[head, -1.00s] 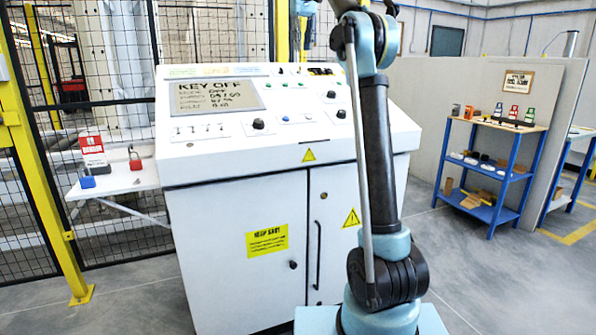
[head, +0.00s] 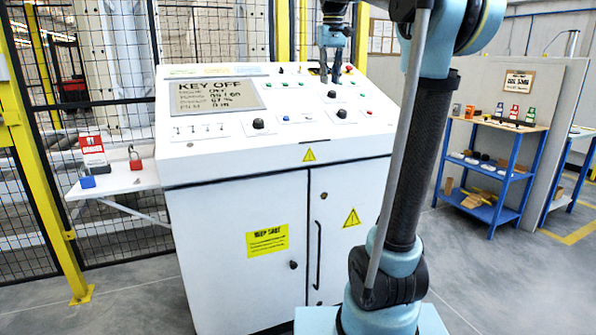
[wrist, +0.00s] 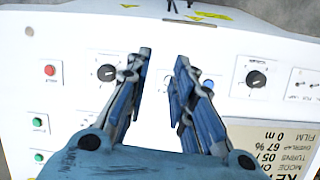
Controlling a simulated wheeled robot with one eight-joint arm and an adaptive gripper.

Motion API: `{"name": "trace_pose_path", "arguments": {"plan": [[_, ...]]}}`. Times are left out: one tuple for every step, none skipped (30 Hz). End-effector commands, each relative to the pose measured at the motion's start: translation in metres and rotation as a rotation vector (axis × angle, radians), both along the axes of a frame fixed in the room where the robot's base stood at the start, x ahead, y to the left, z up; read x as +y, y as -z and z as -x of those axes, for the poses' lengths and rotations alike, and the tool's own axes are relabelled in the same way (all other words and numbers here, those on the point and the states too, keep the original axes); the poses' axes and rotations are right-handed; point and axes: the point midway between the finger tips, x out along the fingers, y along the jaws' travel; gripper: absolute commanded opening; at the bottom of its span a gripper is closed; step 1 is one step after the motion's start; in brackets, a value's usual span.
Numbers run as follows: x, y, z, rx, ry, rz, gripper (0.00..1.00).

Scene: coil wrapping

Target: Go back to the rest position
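My gripper (head: 331,76) hangs fingers-down over the upper right part of the white control console (head: 235,215). In the wrist view my gripper (wrist: 162,62) has its two blue fingers spread, with only the white panel between them. It holds nothing. The fingers appear to be above the panel, though the exact height is hard to tell. The console screen (head: 218,95) reads KEY OFF. A black knob (wrist: 106,73) lies left of the fingers and another black knob (wrist: 256,79) lies right of them in the wrist view.
A side shelf (head: 125,180) on the left holds a red padlock (head: 135,160), a blue block (head: 87,182) and a red-and-white sign (head: 92,148). A blue rack (head: 495,215) with several items stands at the right. Mesh fencing is behind the console. Open floor lies between console and rack.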

Motion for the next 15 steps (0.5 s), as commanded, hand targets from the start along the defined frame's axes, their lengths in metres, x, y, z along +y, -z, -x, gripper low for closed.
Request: {"name": "trace_pose_path", "arguments": {"plan": [[-0.006,0.013,0.013,-0.003,0.01,-0.001,0.22],[-0.009,0.021,0.019,-0.006,0.016,-0.001,0.22],[-0.013,0.031,0.028,-0.009,0.023,-0.002,0.22],[-0.016,0.04,0.035,-0.011,0.029,-0.003,0.22],[-0.019,0.048,0.041,-0.014,0.035,-0.003,0.22],[-0.023,0.059,0.05,-0.017,0.044,-0.004,0.22],[-0.025,0.068,0.058,-0.02,0.049,-0.005,0.22],[-0.028,0.077,0.064,-0.023,0.055,-0.005,0.22],[-0.032,0.089,0.074,-0.026,0.063,-0.006,0.22],[-0.034,0.099,0.081,-0.028,0.069,-0.006,0.22],[-0.037,0.108,0.088,-0.031,0.075,-0.007,0.22],[-0.04,0.121,0.098,-0.034,0.083,-0.008,0.22],[-0.043,0.131,0.106,-0.036,0.089,-0.008,0.22],[-0.045,0.141,0.113,-0.038,0.094,-0.008,0.22],[-0.048,0.155,0.123,-0.042,0.101,-0.009,0.22]]}}
